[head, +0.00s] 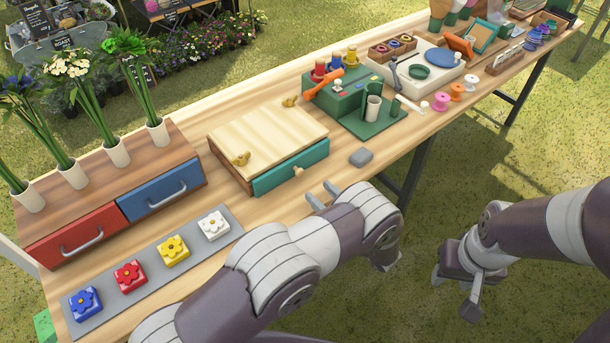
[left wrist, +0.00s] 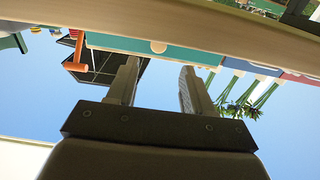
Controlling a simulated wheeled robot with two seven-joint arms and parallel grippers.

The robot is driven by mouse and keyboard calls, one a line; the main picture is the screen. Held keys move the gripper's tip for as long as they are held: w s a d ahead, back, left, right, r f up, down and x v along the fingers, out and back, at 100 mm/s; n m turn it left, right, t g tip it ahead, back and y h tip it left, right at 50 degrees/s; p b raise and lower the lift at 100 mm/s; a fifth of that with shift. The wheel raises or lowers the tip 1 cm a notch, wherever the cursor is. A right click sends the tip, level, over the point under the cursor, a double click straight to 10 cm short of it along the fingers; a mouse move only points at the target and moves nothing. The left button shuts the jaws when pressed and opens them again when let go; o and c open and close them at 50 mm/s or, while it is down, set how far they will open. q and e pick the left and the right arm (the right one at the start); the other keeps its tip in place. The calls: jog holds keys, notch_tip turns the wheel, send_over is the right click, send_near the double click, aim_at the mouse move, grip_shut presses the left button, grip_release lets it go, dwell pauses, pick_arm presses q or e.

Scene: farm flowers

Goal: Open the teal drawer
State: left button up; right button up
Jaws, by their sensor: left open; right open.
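The teal drawer (head: 275,176) is the front of a low wooden box (head: 265,137) on the table, and it looks closed. A small round wooden knob (head: 298,171) sits at the middle of its front. My left gripper (head: 323,194) is open and empty, just in front of the knob and apart from it. In the left wrist view, which appears upside down, the drawer front (left wrist: 200,55) and the knob (left wrist: 158,46) show beyond and between my open fingers (left wrist: 157,85). My right gripper (head: 459,290) is open and empty, off the table over the grass.
A grey block (head: 361,157) lies on the table right of the drawer. A green stand (head: 345,95) is behind it. Left are a red drawer (head: 75,233), a blue drawer (head: 160,190), vases with flowers, and a grey strip (head: 150,285) with flower buttons. Bare table lies before the teal drawer.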

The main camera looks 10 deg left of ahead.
aim_at(301, 173)
pick_arm(q)
jog(key=p+x, duration=0.1)
jog(key=x, duration=0.6)
jog(key=shift+w, duration=0.15)
grip_shut()
jog(key=shift+d, duration=0.1)
